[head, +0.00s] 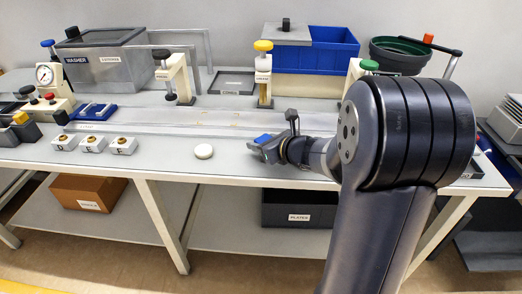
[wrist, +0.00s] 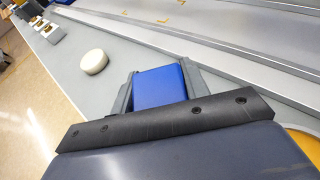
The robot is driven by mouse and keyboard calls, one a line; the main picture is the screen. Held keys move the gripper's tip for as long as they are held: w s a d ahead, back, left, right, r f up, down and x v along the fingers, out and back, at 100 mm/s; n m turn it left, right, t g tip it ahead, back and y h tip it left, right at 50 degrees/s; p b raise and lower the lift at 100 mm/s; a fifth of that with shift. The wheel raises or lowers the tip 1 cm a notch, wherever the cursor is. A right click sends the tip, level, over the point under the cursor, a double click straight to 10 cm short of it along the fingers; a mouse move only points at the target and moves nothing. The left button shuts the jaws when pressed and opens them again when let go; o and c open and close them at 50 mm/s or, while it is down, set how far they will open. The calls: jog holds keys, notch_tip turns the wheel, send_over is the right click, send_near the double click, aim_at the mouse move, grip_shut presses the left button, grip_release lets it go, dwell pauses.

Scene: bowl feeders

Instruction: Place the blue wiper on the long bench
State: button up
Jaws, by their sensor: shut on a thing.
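My gripper (head: 261,149) is shut on the blue wiper (wrist: 160,88). In the wrist view the wiper is a blue block between the two grey fingers. In the head view a little of its blue (head: 264,138) shows at the gripper. The gripper is low over the front part of the long bench (head: 235,168), right of a round white disc (head: 204,151). I cannot tell whether the wiper touches the bench top. My arm hides part of the bench's right side.
The white disc also shows in the wrist view (wrist: 94,62). Several small white blocks (head: 93,145) stand at the left. A metal rail (head: 200,128) runs along the bench behind the gripper. Press stands (head: 263,75), a blue bin (head: 318,50) and a grey box (head: 105,60) stand at the back.

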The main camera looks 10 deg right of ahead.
jog(key=shift+f, duration=0.85)
jog(key=shift+f+b, duration=0.2)
jog(key=shift+b, duration=0.1)
jog(key=o, duration=1)
jog(key=shift+r, duration=0.15)
jog(key=shift+r+p, duration=0.2)
jog(key=shift+p, duration=0.1)
jog(key=p+v, duration=0.2)
jog(key=v, duration=1)
jog(key=shift+f, duration=0.2)
